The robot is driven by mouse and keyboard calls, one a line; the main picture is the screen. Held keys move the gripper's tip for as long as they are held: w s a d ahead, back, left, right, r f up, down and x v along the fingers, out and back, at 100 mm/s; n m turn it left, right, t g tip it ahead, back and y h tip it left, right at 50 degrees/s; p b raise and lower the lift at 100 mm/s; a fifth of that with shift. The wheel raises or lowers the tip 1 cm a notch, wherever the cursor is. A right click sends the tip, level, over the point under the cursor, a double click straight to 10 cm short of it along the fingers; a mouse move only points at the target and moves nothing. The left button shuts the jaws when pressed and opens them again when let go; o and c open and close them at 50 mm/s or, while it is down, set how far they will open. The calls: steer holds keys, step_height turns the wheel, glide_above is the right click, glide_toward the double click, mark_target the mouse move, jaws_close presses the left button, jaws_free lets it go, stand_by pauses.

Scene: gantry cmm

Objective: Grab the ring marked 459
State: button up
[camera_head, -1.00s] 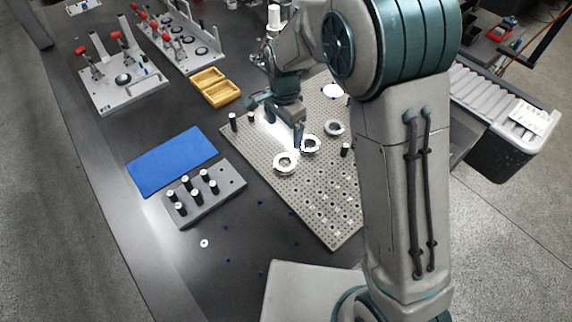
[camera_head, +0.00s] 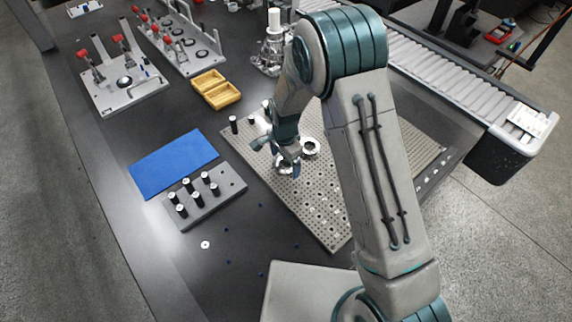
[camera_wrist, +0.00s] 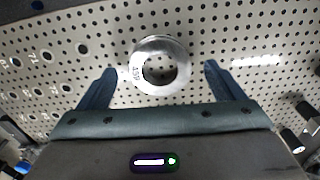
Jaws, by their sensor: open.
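The ring marked 459 (camera_wrist: 177,48) is a silvery metal ring lying on the perforated plate. In the wrist view its marking shows on its left side. In the head view a ring (camera_head: 284,170) is partly hidden under my gripper. My gripper (camera_wrist: 152,82) is open, with its two blue-grey fingers apart. In the wrist view the ring appears between and just beyond the fingertips, with nothing held. Whether the fingers are at the ring's height cannot be told.
Another ring (camera_head: 310,146) lies on the perforated plate (camera_head: 330,205) close to the right of my gripper. Black pins (camera_head: 234,125) stand at the plate's left. A grey block with several black pins (camera_head: 200,197), a blue mat (camera_head: 172,162) and a yellow tray (camera_head: 216,91) are to the left.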

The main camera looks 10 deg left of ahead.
steer(key=shift+f, duration=0.6)
steer(key=c, duration=1.3)
steer(key=shift+c, duration=0.3)
steer(key=shift+r, duration=0.15)
